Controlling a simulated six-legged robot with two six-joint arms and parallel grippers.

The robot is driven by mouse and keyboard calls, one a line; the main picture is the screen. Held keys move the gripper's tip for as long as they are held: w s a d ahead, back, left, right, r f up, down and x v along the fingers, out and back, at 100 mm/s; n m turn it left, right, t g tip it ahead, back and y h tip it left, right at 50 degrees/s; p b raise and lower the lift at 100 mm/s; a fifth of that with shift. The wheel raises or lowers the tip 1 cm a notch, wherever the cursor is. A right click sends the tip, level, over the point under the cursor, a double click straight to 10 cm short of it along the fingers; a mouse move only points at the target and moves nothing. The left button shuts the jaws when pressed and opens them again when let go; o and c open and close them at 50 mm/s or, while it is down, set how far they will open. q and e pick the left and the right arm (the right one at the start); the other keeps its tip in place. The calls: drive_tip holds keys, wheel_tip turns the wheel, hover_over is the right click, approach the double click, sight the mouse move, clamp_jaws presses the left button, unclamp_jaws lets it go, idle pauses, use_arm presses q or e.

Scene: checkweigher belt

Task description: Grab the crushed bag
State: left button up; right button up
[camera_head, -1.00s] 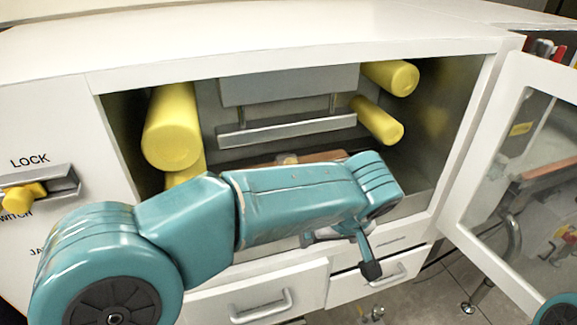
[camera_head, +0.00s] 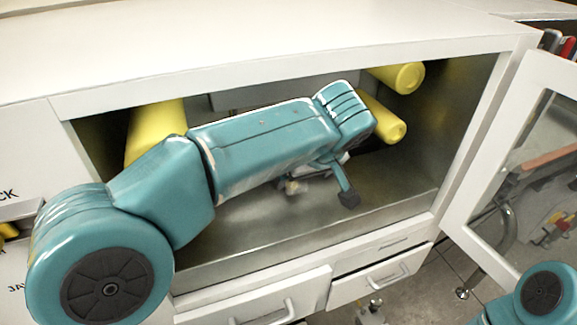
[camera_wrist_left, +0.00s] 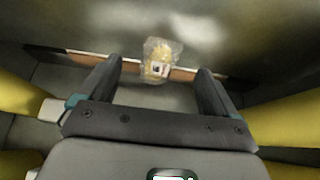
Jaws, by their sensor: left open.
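The crushed bag (camera_wrist_left: 160,60) is a small clear, crinkled pack with yellow contents and a pale label. In the left wrist view it lies ahead, between the lines of my fingers and about level with their tips or just beyond. My left gripper (camera_wrist_left: 158,74) is open and empty, with one finger on each side. I cannot tell the exact gap to the bag. In the head view my left arm reaches into the open cabinet, and one dark finger of the gripper (camera_head: 346,192) shows. The arm hides much of the inside there. My right gripper is out of view.
Yellow rollers (camera_head: 397,77) stick out at both sides inside the cabinet (camera_head: 300,235). A brown strip (camera_wrist_left: 90,58) runs behind the bag. A glazed door (camera_head: 520,165) stands open at right. Drawers (camera_head: 262,305) sit below the opening. My right arm shows at bottom right.

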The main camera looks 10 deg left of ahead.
use_arm(q)
drive_tip(key=shift+w+a+r, duration=0.1)
drive_tip(key=shift+w+a, duration=0.6)
drive_tip(key=shift+w, duration=0.35)
drive_tip(key=x, duration=0.3)
drive_tip(key=p+x, duration=0.1)
drive_tip(key=x, duration=0.1)
drive_tip(key=shift+w+a+r, duration=0.25)
drive_tip(key=shift+w+a, duration=0.1)
drive_tip(key=shift+w, duration=0.05)
drive_tip(key=shift+w+f, duration=0.15)
drive_tip(key=shift+f, duration=0.25)
drive_tip(key=c, duration=1.2)
